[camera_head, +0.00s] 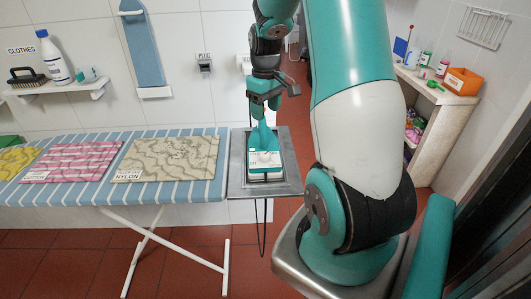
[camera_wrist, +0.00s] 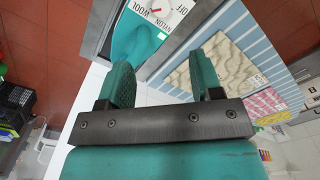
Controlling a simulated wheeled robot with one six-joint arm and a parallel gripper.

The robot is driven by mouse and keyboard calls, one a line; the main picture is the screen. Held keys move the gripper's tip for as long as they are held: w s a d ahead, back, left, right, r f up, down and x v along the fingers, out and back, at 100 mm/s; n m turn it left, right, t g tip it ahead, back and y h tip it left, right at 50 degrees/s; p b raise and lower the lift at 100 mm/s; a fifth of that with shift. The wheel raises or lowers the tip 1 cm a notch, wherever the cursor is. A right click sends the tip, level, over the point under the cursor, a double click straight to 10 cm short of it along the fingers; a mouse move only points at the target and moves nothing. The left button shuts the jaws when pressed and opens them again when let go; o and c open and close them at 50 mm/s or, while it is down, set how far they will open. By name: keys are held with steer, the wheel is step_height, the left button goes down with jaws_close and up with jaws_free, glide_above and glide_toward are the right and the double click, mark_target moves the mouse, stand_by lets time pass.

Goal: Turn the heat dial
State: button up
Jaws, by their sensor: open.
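The heat dial (camera_head: 264,156) is on the top of a white iron base (camera_head: 265,168) with a teal handle part (camera_head: 262,137). The iron rests on a grey metal plate (camera_head: 237,180) at the right end of the ironing board. In the wrist view the dial (camera_wrist: 159,9) is white with a red pointer, at the top edge and partly cut off. OFF, WOOL and NYLON are printed around it. My gripper (camera_head: 264,103) is above the iron, pointing down. In the wrist view its two teal fingers (camera_wrist: 162,72) are apart with nothing between them, and the dial lies beyond the fingertips.
The striped ironing board (camera_head: 150,194) holds a beige cloth (camera_head: 170,160) labelled NYLON, a pink cloth (camera_head: 75,162) and a yellow cloth (camera_head: 16,162). A wall shelf (camera_head: 60,90) carries a bottle and a brush. A shelf with an orange box (camera_head: 462,81) stands at the right.

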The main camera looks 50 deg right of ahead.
mark_target(264, 154)
step_height(264, 154, down, 16)
steer(key=shift+r+p, duration=0.25)
steer(key=shift+p, duration=0.8)
steer(key=shift+a, duration=0.1)
steer(key=shift+c, duration=0.3)
steer(key=c, duration=0.9)
steer(key=shift+o, duration=0.2)
steer(key=shift+m, duration=0.3)
steer(key=m+b, duration=0.1)
steer(key=m, duration=0.4)
steer(key=shift+m, duration=0.3)
steer(key=m+b, duration=0.1)
steer(key=m, duration=0.5)
steer(key=shift+w+a, duration=0.1)
